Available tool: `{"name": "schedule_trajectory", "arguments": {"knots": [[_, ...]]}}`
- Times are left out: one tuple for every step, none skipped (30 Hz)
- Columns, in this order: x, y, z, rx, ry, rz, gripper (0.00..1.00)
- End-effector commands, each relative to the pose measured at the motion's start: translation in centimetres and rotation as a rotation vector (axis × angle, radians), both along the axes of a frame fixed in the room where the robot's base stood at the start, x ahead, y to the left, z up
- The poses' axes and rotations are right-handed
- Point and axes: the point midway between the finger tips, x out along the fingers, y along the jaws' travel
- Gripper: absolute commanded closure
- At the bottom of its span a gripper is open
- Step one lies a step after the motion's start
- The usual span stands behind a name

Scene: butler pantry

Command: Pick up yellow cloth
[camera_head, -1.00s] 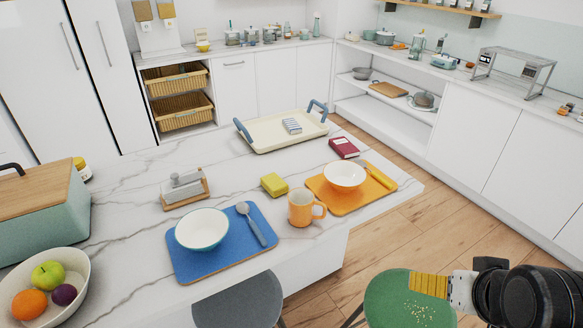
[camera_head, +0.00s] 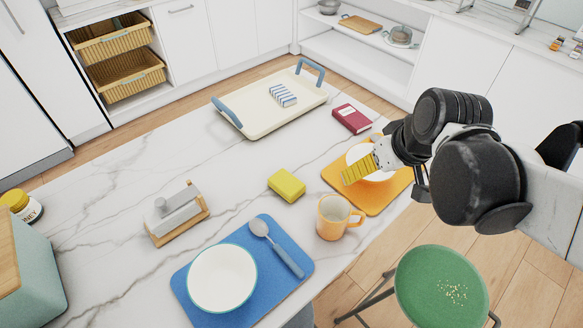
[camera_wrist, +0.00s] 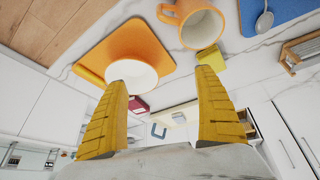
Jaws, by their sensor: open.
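The yellow cloth (camera_head: 287,185) looks like a small folded block lying on the white marble counter, left of the orange mug (camera_head: 337,217). In the wrist view the cloth (camera_wrist: 211,56) shows beside the mug, partly hidden by the right finger. My gripper (camera_head: 347,178) is in front of the white bowl and orange mat in the head view, right of the cloth and apart from it. In the wrist view my gripper (camera_wrist: 163,78) has its two yellow fingers wide apart with nothing held between them.
A white bowl sits on an orange mat (camera_head: 399,192). A blue mat (camera_head: 285,232) holds another bowl and a spoon. A grey-and-wood holder (camera_head: 178,214) stands left of the cloth. Behind are a cream tray (camera_head: 260,123) and red book (camera_head: 351,118). A green stool (camera_head: 440,290) stands below the counter.

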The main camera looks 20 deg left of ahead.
Motion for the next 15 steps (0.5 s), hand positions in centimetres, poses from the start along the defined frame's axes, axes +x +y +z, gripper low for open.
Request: {"name": "schedule_trajectory", "arguments": {"knots": [[0.6,2.8,-0.5,-0.006,0.013,0.075,0.19],[0.8,4.3,-1.0,-0.011,0.018,0.121,0.19],[0.9,6.3,-1.7,-0.016,0.026,0.178,0.19],[0.9,7.7,-2.3,-0.018,0.033,0.219,0.19],[0.9,9.0,-2.8,-0.021,0.037,0.258,0.19],[0.8,10.5,-3.5,-0.026,0.043,0.305,0.19],[0.8,11.6,-4.0,-0.028,0.048,0.336,0.19],[0.6,12.6,-4.5,-0.029,0.051,0.365,0.19],[0.5,13.6,-5.0,-0.031,0.055,0.396,0.19],[0.4,14.3,-5.4,-0.034,0.057,0.418,0.19],[0.2,14.8,-5.7,-0.035,0.060,0.434,0.19],[0.2,15.4,-6.1,-0.036,0.062,0.451,0.19],[0.1,15.7,-6.3,-0.037,0.062,0.461,0.19],[0.1,16.0,-6.6,-0.037,0.064,0.468,0.19],[0.1,16.3,-7.1,-0.037,0.064,0.475,0.19]]}}
